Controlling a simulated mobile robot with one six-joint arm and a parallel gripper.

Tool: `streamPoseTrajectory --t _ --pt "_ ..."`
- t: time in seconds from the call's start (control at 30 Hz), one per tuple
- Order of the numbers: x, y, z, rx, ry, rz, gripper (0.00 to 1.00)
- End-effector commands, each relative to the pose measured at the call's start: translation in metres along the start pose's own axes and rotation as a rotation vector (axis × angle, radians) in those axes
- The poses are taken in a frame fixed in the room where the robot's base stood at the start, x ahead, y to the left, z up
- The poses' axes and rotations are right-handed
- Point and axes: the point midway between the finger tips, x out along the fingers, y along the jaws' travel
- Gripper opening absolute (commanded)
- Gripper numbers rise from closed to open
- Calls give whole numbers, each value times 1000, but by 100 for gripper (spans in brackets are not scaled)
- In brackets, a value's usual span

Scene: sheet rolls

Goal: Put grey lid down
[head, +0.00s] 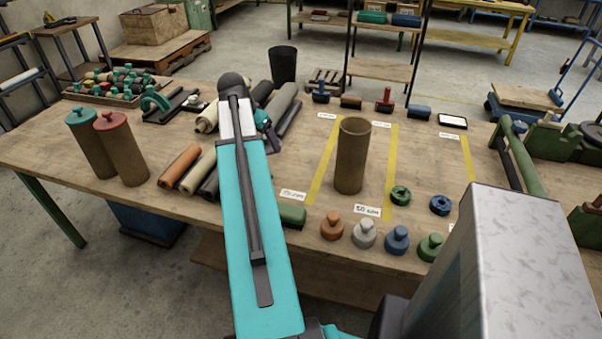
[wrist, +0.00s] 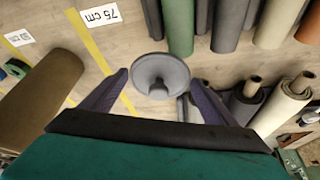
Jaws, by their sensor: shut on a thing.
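My gripper (wrist: 158,88) is shut on a grey lid (wrist: 160,72), a round disc with a knob-like centre, held between its two purple fingers. In the head view my gripper (head: 267,130) is mostly behind my teal arm, and the held lid is hidden there. The wrist view shows the lid over the wooden table, near a yellow strip and a 75 cm label; its gap to the table is unclear. Another, lighter grey lid (head: 363,233) stands at the table's front edge between an orange lid (head: 332,226) and a blue lid (head: 397,240).
An open brown tube (head: 352,155) stands upright between yellow strips. Rolls (head: 285,108) lie beside and behind my gripper. Two lidded tubes (head: 122,148) stand at left. A green lid (head: 430,247) and two rings stand at right. Bare wood shows right of the tube.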

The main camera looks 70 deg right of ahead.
Motion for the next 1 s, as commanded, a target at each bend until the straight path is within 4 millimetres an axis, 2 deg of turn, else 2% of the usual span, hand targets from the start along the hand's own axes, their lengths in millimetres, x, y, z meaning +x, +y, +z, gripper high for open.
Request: streamPoseTrajectory --t 0.03,0.2,0.4,0.53,1.0 --pt "8 13 -12 39 0 17 59" --pt "28 53 -40 158 0 67 59" --pt "41 82 -58 239 0 101 59" --pt "43 88 -62 257 0 107 59" --pt "48 88 -60 256 0 107 59"
